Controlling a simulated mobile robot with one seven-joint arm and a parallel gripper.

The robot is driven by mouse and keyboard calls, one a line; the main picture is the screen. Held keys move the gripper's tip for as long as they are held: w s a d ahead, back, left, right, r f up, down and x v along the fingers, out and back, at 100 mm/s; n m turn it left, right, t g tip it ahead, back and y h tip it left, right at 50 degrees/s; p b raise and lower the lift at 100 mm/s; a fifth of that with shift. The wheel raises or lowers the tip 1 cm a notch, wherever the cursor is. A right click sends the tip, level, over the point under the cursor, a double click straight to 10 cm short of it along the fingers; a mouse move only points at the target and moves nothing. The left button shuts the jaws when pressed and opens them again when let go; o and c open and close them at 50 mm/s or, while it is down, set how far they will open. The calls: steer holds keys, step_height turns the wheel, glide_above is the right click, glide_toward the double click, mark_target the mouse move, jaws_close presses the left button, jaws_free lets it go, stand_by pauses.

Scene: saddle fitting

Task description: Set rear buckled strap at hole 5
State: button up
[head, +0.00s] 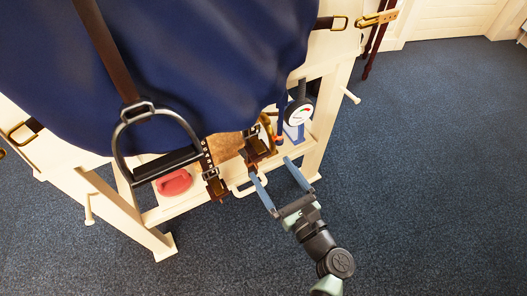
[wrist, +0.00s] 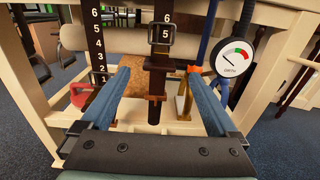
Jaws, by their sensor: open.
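My gripper (head: 270,169) is open, with its two long blue fingers pointing under the saddle. In the wrist view, a dark buckled strap (wrist: 159,75) hangs between and beyond the fingertips, apart from both. Its metal buckle (wrist: 152,33) is high on it, with the number 5 inside the frame and 6 above. A brown cross-piece lies lower on the strap. To the left, a black strap (wrist: 98,42) hangs with several white numbers, 6 at the top down to 1. In the head view, the strap ends are small and partly hidden by the blue saddle cover (head: 190,60).
A round dial (head: 299,112) hangs right of the straps. A black stirrup (head: 160,158) hangs to the left. A cream wooden stand (head: 318,135) surrounds the space, with a red object (head: 174,183) on its lower shelf. The blue carpet at right is clear.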

steer(key=p+v, duration=0.1)
steer(key=v, duration=0.5)
steer(key=shift+w, duration=0.1)
stand_by(0.7)
